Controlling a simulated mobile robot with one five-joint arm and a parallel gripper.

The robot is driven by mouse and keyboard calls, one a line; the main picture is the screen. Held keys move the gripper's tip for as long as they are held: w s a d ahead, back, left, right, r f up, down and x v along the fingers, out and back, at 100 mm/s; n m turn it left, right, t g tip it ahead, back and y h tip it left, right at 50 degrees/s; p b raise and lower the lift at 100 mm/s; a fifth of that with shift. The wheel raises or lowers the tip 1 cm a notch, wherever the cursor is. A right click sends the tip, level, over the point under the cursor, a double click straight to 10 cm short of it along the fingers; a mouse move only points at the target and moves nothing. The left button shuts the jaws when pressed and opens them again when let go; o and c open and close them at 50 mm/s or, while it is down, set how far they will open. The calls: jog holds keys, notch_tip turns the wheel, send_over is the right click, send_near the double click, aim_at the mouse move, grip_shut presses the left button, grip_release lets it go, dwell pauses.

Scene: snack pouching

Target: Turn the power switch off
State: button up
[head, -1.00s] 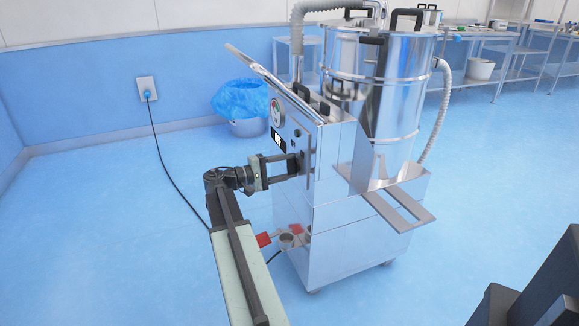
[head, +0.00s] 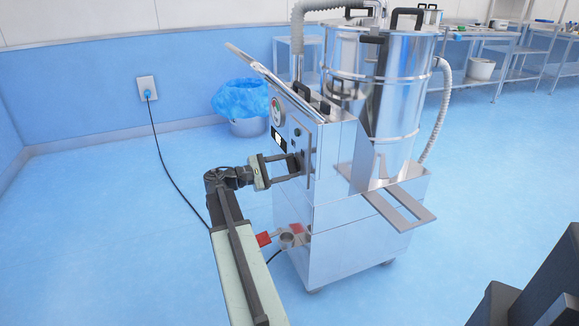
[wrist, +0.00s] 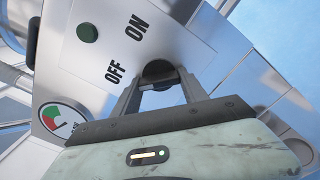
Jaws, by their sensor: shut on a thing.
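The power switch (wrist: 158,70) is a dark round knob on the machine's metal front panel, near the printed words OFF and ON in the wrist view. My gripper (wrist: 158,84) is shut on the knob, with one finger on either side of it. In the head view my gripper (head: 292,165) reaches the panel from the left. The fingers hide much of the knob there, and I cannot tell which way it points.
The steel machine (head: 335,240) stands on casters on the open blue floor. A green button (wrist: 88,33) and a gauge (wrist: 58,120) are on the panel. A blue-lined bin (head: 240,105) stands behind. A black cord (head: 163,160) hangs from the wall outlet (head: 147,88).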

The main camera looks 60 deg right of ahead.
jog(key=shift+s+f, duration=0.1)
jog(key=shift+s, duration=0.05)
jog(key=o, duration=1.4)
jog(key=v, duration=0.8)
jog(key=shift+d, duration=0.1)
